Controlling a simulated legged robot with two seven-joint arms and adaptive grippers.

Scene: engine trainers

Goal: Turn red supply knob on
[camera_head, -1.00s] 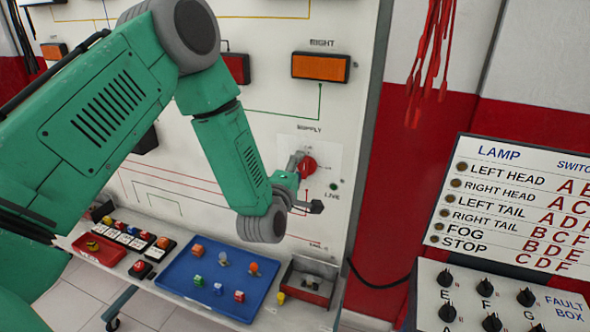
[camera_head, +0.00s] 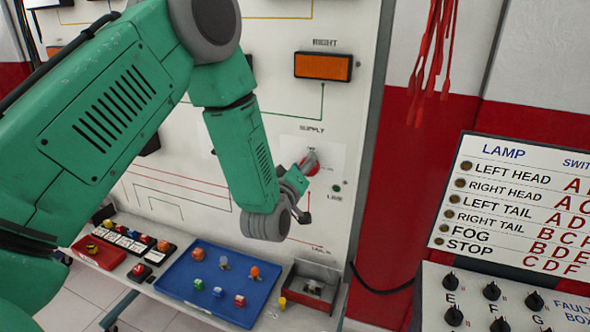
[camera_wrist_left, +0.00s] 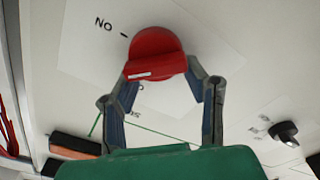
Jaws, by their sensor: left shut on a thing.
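The red supply knob (camera_head: 313,170) is on the white panel under the word SUPPLY, partly covered by my left gripper (camera_head: 306,186) in the head view. In the left wrist view the red knob (camera_wrist_left: 157,50) sits between the fingertips of my left gripper (camera_wrist_left: 160,75), which is shut on it. A white mark shows on the knob's lower left. The ON label (camera_wrist_left: 103,25) appears upside down at the knob's upper left, with a short black tick beside it. My right gripper is not in view.
An orange lamp (camera_head: 323,66) is above the knob, and a small green LIVE light (camera_head: 336,188) is to its lower right. A blue tray (camera_head: 185,292) with several small parts lies below. The fault box (camera_head: 535,300) stands at right. Red leads (camera_head: 432,50) hang at upper right.

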